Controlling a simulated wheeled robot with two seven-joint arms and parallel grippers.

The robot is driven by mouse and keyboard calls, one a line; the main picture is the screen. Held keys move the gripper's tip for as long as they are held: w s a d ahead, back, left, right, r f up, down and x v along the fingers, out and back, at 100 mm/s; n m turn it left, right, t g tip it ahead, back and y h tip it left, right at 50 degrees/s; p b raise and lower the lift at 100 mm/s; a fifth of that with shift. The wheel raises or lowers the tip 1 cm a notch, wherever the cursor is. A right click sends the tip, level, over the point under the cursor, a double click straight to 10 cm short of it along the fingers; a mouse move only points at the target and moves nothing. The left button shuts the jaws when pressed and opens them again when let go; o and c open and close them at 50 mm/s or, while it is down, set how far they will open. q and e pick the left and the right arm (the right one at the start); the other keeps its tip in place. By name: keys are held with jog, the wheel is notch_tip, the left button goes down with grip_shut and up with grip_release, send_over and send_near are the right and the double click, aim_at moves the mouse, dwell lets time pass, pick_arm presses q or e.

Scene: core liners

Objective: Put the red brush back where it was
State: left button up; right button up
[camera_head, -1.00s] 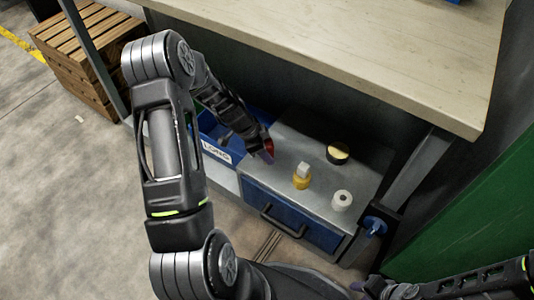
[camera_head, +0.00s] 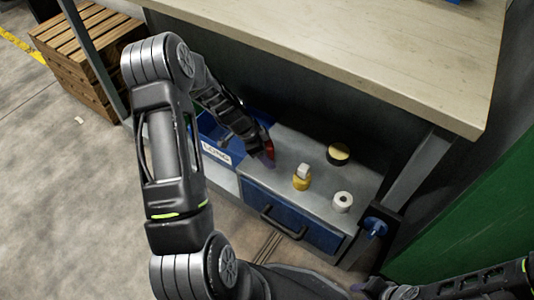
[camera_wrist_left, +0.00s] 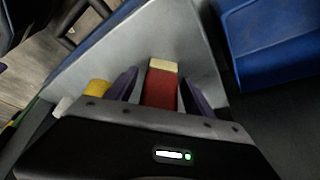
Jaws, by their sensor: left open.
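The red brush (camera_wrist_left: 161,88) shows in the left wrist view as a red block with a cream end. It lies between the two purple fingers of my left gripper (camera_wrist_left: 161,92), which are open with a gap on each side. In the head view, a red part of the brush (camera_head: 270,146) shows beside my left gripper (camera_head: 266,158), above the left end of the grey cabinet top (camera_head: 318,155). The arm hides most of the brush there. My right gripper (camera_head: 372,288) is partly in view at the bottom edge; its jaws are unclear.
A blue labelled bin (camera_head: 216,152) stands left of the cabinet. On the cabinet top are a yellow item with a white block (camera_head: 302,178), a white roll (camera_head: 342,201) and a black-and-yellow round item (camera_head: 338,153). A workbench (camera_head: 350,45) overhangs behind.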

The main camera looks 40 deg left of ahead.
pick_arm(q)
jog(key=shift+r+p, duration=0.4)
jog(key=shift+p, duration=0.05)
jog(key=p+v, duration=0.2)
jog(key=v, duration=0.9)
jog(key=shift+s+r+p, duration=0.2)
jog(key=shift+r+p, duration=0.1)
